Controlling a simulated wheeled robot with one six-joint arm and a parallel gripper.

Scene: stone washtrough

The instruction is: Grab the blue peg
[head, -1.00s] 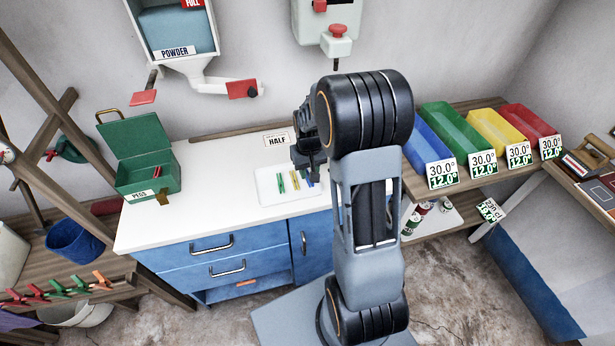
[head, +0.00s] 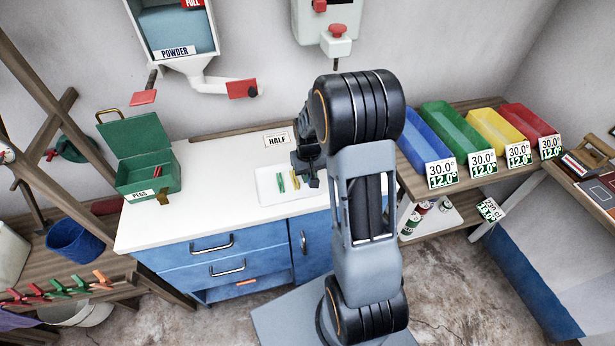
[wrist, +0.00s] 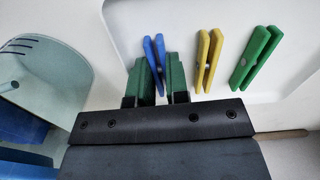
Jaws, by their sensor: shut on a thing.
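The blue peg (wrist: 154,58) is between the fingers of my gripper (wrist: 158,75) in the wrist view, and the gripper is shut on it. The peg is over or on the white tray (head: 267,194); I cannot tell whether it touches the tray. In the head view my gripper (head: 307,178) is over the tray's right side and hides the blue peg. A yellow peg (wrist: 207,60) and a green peg (wrist: 256,57) lie on the tray beside it. They also show in the head view as the yellow peg (head: 294,180) and green peg (head: 281,184).
An open green box (head: 147,184) labelled PEGS stands on the white counter (head: 215,185) at left. Blue, green, yellow and red bins (head: 462,140) stand on a shelf at right. A HALF sign (head: 277,140) is behind the tray. The counter between box and tray is clear.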

